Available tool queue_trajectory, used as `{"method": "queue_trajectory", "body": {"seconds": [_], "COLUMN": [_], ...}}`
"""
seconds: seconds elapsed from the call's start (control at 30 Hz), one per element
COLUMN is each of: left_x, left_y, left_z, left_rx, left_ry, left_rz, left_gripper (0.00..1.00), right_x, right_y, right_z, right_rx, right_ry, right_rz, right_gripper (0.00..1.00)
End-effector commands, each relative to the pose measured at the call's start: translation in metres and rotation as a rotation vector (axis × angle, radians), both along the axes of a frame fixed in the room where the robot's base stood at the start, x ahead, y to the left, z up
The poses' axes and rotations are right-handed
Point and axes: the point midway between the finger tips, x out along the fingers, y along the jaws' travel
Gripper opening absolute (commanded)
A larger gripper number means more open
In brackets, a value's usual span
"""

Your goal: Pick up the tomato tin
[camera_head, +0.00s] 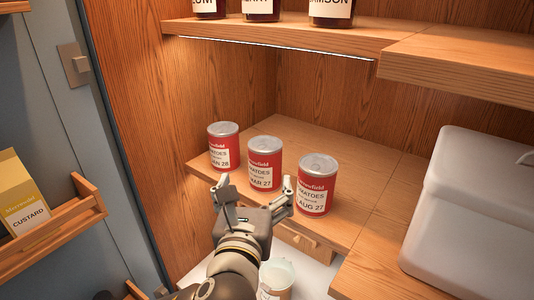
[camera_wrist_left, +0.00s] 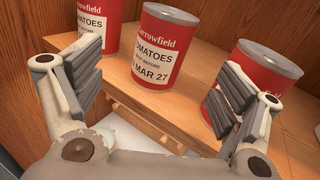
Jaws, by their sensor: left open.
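Three red tomato tins with white labels stand upright in a row on the wooden shelf. The left tin (camera_head: 224,146) reads "JAN 28", the middle tin (camera_head: 265,164) "MAR 27" and the right tin (camera_head: 317,184) "AUG 27". My left gripper (camera_head: 254,188) is open and empty, in front of the middle tin. In the left wrist view the middle tin (camera_wrist_left: 156,55) stands beyond and between the open fingers, apart from them. The left tin (camera_wrist_left: 100,22) is partly cut off there, and the right tin (camera_wrist_left: 258,80) is partly hidden by a finger. My right gripper is not in view.
A white bread bin (camera_head: 470,215) stands on the right. An upper shelf (camera_head: 280,38) with dark jars overhangs the back. A pale tub (camera_head: 277,277) stands below the tins' shelf (camera_head: 290,133). A door rack (camera_head: 50,230) with a custard box (camera_head: 22,200) is at left.

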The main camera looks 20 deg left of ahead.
Motion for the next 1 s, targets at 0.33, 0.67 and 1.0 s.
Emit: {"method": "queue_trajectory", "body": {"seconds": [0.33, 0.67, 1.0], "left_x": [0.018, 0.051, 0.087], "left_y": [0.003, 0.009, 0.011], "left_z": [0.003, 0.01, 0.013], "left_rx": [0.062, 0.062, 0.061], "left_ry": [-0.021, -0.015, -0.011], "left_rz": [0.005, 0.003, 0.004], "left_gripper": [0.9, 0.9, 0.9], "right_x": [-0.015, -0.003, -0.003], "right_y": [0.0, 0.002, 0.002], "right_z": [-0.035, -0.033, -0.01], "right_rx": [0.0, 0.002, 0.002], "right_ry": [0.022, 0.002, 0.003], "right_rz": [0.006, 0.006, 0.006], "right_gripper": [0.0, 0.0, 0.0]}}
